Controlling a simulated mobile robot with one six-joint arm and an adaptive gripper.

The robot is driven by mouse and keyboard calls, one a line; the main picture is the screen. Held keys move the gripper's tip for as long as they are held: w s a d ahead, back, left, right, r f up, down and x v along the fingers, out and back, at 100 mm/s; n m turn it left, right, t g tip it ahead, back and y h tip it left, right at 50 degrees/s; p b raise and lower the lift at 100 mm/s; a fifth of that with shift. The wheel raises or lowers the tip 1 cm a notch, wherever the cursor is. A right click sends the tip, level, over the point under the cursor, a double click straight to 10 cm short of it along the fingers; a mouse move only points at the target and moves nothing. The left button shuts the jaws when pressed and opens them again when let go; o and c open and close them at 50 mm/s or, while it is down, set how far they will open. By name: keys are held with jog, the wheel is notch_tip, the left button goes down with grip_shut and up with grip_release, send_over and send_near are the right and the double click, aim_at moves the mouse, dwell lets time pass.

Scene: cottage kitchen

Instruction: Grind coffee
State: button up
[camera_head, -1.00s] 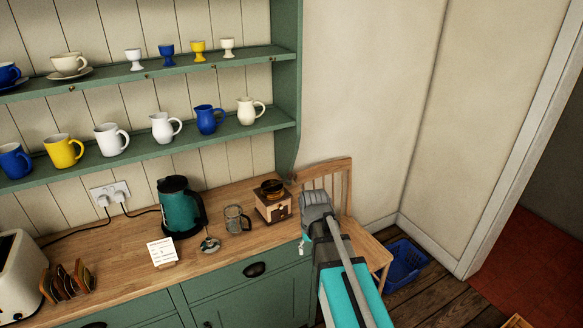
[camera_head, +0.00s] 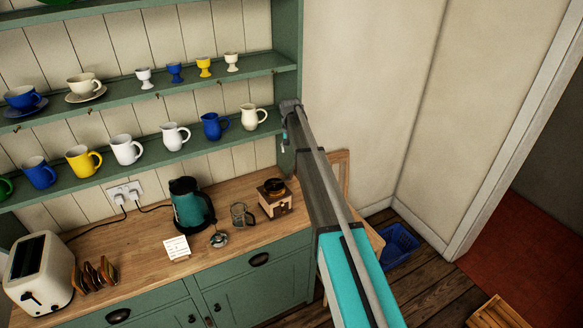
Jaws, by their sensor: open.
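A small wooden coffee grinder (camera_head: 274,200) with a dark top stands near the right end of the wooden counter. My gripper (camera_head: 288,106) is raised well above and slightly right of the grinder, in front of the dresser's right post. It is open, and I see nothing held in it. A clear glass mug or press (camera_head: 241,214) stands just left of the grinder. A small shiny metal item (camera_head: 219,239) lies in front of the glass; I cannot tell exactly what it is.
A teal kettle (camera_head: 191,204), a white card (camera_head: 177,247), a toast rack (camera_head: 95,275) and a toaster (camera_head: 42,272) stand left on the counter. Shelves with mugs and jugs (camera_head: 175,135) hang above. A chair (camera_head: 341,168) and blue basket (camera_head: 399,245) are at right.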

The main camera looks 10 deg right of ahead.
aim_at(291, 173)
jog(key=shift+w+r, duration=0.2)
jog(key=shift+w, duration=0.2)
jog(key=shift+f, duration=0.2)
notch_tip(291, 173, down, 13)
jog(key=b, duration=1.3)
jog(key=shift+f+b, duration=0.2)
jog(key=shift+b, duration=0.2)
jog(key=shift+d, duration=0.1)
grip_shut()
